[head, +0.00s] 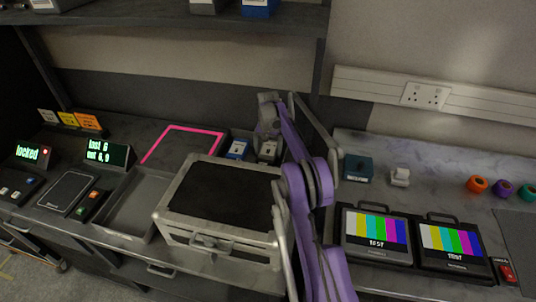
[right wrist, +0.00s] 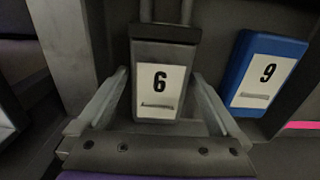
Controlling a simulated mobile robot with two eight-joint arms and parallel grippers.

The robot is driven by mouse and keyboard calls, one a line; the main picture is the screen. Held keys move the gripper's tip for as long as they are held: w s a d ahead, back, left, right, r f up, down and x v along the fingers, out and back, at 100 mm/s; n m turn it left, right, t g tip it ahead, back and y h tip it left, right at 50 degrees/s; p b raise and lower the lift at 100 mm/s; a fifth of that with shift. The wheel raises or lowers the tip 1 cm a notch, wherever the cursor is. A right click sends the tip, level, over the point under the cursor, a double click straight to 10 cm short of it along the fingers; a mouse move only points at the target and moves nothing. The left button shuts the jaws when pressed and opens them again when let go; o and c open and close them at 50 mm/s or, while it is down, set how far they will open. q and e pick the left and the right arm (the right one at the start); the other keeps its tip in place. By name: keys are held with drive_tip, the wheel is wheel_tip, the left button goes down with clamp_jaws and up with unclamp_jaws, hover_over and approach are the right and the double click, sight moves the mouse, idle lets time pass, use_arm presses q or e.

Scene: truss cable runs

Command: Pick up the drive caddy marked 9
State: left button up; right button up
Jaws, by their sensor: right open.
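The blue drive caddy marked 9 (right wrist: 267,72) stands at the right in the right wrist view, its white label facing me. In the head view a blue caddy (head: 237,149) stands left of my right gripper (head: 268,128). A dark grey caddy marked 6 (right wrist: 160,82) is in the middle of the right wrist view. My open right gripper (right wrist: 160,92) has one finger on each side of caddy 6; I cannot tell whether they touch it. Caddy 9 lies outside the right finger, apart from it. My left gripper is not in view.
A metal case (head: 172,195) with a black top stands in front of the caddies. A pink-framed panel (head: 222,133) lies left of them. Small displays (head: 110,153) stand at the left. Two colour-bar test units (head: 374,240) lie at the right. A shelf (head: 150,14) hangs above.

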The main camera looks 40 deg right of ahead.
drive_tip(key=c, duration=1.5)
drive_tip(key=shift+r, duration=0.1)
